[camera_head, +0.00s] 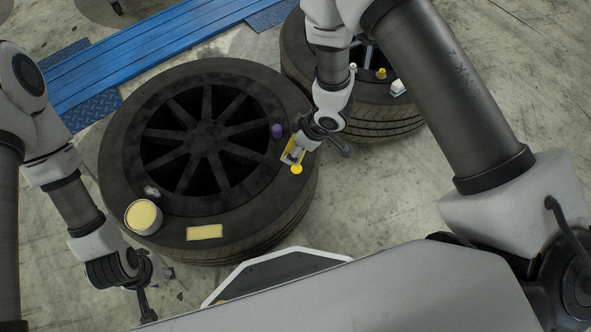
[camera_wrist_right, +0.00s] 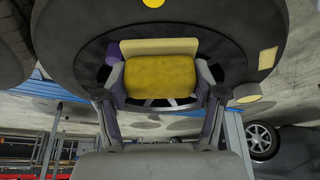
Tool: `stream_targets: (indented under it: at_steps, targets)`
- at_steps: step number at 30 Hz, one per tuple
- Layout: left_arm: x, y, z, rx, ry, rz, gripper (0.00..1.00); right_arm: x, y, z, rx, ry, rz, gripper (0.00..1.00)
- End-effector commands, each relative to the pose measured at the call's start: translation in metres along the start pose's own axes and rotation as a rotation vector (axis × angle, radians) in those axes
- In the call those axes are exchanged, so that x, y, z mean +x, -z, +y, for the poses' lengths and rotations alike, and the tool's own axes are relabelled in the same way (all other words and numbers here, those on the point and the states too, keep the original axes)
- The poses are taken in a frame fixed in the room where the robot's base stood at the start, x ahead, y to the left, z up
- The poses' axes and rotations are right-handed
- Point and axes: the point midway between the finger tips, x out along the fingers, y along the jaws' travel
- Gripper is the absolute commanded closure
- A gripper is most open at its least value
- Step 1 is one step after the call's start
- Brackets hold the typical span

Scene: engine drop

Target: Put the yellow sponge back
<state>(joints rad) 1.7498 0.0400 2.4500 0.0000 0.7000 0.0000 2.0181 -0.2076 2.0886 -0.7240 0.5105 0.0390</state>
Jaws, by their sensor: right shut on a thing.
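The yellow sponge (camera_wrist_right: 160,76) is between the fingers of my right gripper (camera_wrist_right: 160,92) in the right wrist view, with a paler band along its upper edge. In the head view my right gripper (camera_head: 291,156) holds it over the right edge of the near tire (camera_head: 240,240), beside a purple cylinder (camera_head: 277,130) and a round yellow piece (camera_head: 296,169). Whether the sponge touches the tire cannot be told. My left gripper (camera_head: 150,298) is low at the left, off the tire and away from the sponge; its fingers are too unclear to read.
On the near tire are a white can with a yellow top (camera_head: 143,216), a flat yellow rectangle (camera_head: 204,232) and a small whitish piece (camera_head: 152,191). A second tire (camera_head: 385,122) with small items stands behind. A blue ramp (camera_head: 150,55) lies on the floor.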

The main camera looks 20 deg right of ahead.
Motion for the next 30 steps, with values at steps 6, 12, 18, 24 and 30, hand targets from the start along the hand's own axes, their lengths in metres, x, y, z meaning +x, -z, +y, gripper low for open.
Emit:
stream_targets:
  at_steps: [6,12,18,24,30]
  targets:
    - [0.03,0.0,0.0,0.0,0.0,0.0,0.6,0.056,-0.023,0.0,0.002,0.0,0.0,0.6]
    - [0.04,0.0,0.0,0.0,0.0,0.0,0.6,0.079,-0.033,0.0,0.003,0.0,-0.001,0.6]
    - [0.04,0.0,0.0,0.0,0.0,0.0,0.6,0.093,-0.038,0.0,0.001,-0.001,0.0,0.6]
    - [0.041,0.0,0.0,0.0,0.0,0.0,0.6,0.095,-0.039,0.0,0.001,0.0,0.0,0.6]
    - [0.041,0.0,0.0,0.0,0.0,0.0,0.6,0.096,-0.04,0.0,0.0,0.0,0.0,0.07]
